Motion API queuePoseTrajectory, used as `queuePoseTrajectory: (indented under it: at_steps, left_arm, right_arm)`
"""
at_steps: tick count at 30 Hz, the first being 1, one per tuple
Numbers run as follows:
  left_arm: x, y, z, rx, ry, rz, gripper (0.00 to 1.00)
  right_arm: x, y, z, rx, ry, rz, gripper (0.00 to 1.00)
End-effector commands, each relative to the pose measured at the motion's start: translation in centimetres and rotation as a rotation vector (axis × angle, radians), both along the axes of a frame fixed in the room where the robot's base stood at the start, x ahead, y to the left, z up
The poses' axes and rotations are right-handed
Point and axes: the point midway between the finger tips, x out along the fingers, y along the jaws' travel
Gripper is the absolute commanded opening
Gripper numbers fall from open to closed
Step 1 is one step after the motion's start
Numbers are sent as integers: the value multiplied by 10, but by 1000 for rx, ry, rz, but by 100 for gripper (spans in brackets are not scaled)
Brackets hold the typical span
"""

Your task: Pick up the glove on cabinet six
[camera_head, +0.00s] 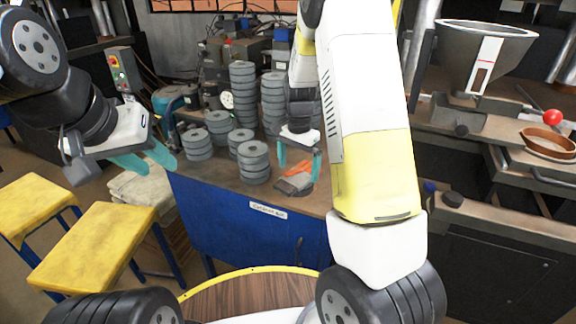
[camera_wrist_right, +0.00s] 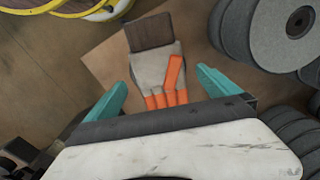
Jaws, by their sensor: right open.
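The glove (camera_head: 294,184), grey with orange fingers and a dark cuff, lies on top of the blue cabinet (camera_head: 246,226) near its front edge. In the right wrist view the glove (camera_wrist_right: 158,62) lies flat, with its orange fingers toward my gripper and its cuff away. My right gripper (camera_head: 300,172) is open above the glove, with its teal fingers on either side of it in the picture. They also show in the right wrist view (camera_wrist_right: 165,88), apart and empty. My left gripper (camera_head: 150,162) hangs at the left, away from the glove, with its teal fingers apart and nothing between them.
Stacks of grey flap discs (camera_head: 253,160) stand left of and behind the glove, and discs (camera_wrist_right: 285,30) show at the right in the wrist view. Yellow stools (camera_head: 92,245) stand at the left. A machine with a hopper (camera_head: 484,55) stands at the right.

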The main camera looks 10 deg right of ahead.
Motion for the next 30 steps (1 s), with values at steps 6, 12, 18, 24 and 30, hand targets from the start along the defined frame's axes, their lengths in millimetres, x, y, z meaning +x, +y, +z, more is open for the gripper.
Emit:
queuePoseTrajectory:
  at_steps: [6,12,18,24,30]
  left_arm:
    - [0,0,0,0,0,0,36]
    - [0,0,0,0,0,0,36]
    - [0,0,0,0,0,0,36]
    - [0,0,0,0,0,0,36]
    - [0,0,0,0,0,0,36]
  right_arm:
    - [0,0,-20,0,-1,0,100]
    - [0,0,-20,1,-2,0,100]
    - [0,0,-19,0,-1,0,61]
    - [0,0,-19,1,-2,1,34]
    - [0,0,-18,1,-2,1,34]
